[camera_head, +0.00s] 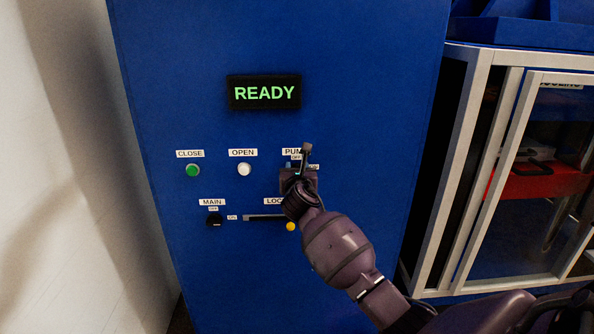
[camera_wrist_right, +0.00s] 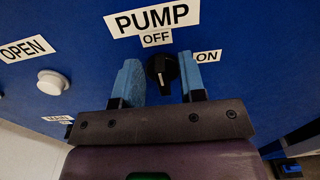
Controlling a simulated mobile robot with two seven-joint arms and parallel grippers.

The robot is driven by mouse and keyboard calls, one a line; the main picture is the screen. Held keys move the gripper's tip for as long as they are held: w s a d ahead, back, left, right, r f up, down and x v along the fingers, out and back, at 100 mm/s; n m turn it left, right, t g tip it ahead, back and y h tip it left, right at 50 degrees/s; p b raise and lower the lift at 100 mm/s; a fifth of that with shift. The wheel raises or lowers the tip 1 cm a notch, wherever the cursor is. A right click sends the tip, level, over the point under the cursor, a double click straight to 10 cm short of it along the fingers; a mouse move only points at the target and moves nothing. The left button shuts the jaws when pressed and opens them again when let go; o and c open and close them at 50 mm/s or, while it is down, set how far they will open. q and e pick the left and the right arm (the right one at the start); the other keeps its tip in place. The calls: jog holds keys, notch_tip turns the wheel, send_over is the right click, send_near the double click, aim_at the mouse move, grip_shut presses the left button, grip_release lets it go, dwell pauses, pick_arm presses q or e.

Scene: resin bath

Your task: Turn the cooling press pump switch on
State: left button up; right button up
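The black pump switch knob (camera_wrist_right: 162,70) sits on the blue panel, under the PUMP and OFF labels, with the ON label (camera_wrist_right: 207,56) to its right in the right wrist view. A small pale mark shows low on the knob; which way it is turned I cannot tell for sure. My right gripper (camera_head: 297,165) is at the pump switch and covers it in the head view. Its two blue fingers are apart, one on each side of the knob, with visible gaps, so the gripper is open. My left gripper is not in view.
The panel holds a READY display (camera_head: 264,93), green CLOSE button (camera_head: 193,170), white OPEN button (camera_head: 244,169), MAIN switch (camera_head: 215,221) and a lock slot with a yellow knob (camera_head: 291,227). A framed glass cabinet (camera_head: 478,150) stands right; a pale wall (camera_head: 70,180) is left.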

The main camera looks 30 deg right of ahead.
grip_shut()
